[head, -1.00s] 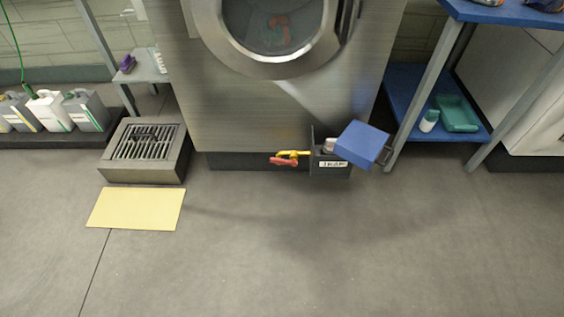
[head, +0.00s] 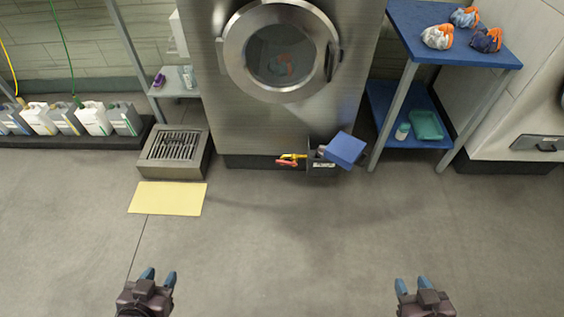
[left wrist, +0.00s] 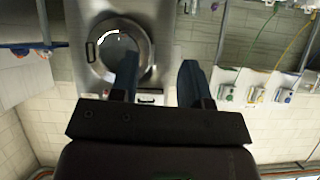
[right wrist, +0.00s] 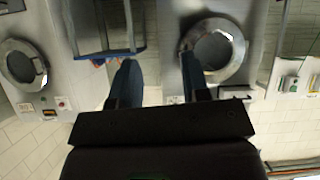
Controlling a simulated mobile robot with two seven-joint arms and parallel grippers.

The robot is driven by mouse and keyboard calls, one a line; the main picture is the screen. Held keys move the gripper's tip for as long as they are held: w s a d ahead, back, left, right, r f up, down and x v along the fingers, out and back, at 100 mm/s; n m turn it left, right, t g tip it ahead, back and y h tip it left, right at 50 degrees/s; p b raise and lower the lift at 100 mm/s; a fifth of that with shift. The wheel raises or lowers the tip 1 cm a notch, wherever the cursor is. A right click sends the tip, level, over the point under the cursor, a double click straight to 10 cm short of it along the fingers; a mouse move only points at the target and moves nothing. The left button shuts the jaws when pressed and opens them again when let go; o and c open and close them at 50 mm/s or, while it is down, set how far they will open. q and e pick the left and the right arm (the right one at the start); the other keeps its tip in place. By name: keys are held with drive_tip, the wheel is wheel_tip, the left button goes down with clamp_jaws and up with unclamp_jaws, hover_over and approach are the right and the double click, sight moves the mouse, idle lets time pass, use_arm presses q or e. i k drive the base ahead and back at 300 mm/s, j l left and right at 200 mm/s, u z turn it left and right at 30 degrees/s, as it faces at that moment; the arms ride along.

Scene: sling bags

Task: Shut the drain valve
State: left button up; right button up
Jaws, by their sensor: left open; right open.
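The drain valve (head: 290,157), with a yellow body and a red-orange handle, sticks out to the left low on the front of the steel washing machine (head: 215,120). Beside it is a dark box (head: 321,168) with a white label and a tilted blue lid (head: 345,150). The handle's exact angle is too small to tell. My left gripper (head: 159,276) is open and empty over the floor, low in the head view. My right gripper (head: 411,285) is open and empty, further right. Both are well apart from the valve. The wrist views show their spread blue fingers and no valve.
A floor drain box with a grate (head: 174,150) stands left of the machine, with a yellow mat (head: 167,198) before it. Several canisters (head: 93,117) line the left wall. A blue shelf table (head: 415,30) with wrapped bundles stands right. The middle floor is clear.

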sight(294, 164)
drive_tip(key=j+z, duration=0.1)
drive_tip(key=z, duration=0.85)
drive_tip(key=j+z, duration=0.85)
drive_tip(key=j, duration=0.15)
drive_tip(key=k+j+z, duration=0.15)
drive_tip(key=j, duration=0.15)
drive_tip(key=k+j+z, duration=0.15)
drive_tip(key=k+j, duration=0.1)
drive_tip(key=j, duration=0.2)
drive_tip(key=k+j+z, duration=0.1)
drive_tip(key=j, duration=0.2)
drive_tip(key=k+j, duration=0.1)
drive_tip(key=j, duration=0.95)
drive_tip(key=i+j, duration=0.1)
drive_tip(key=i, duration=0.55)
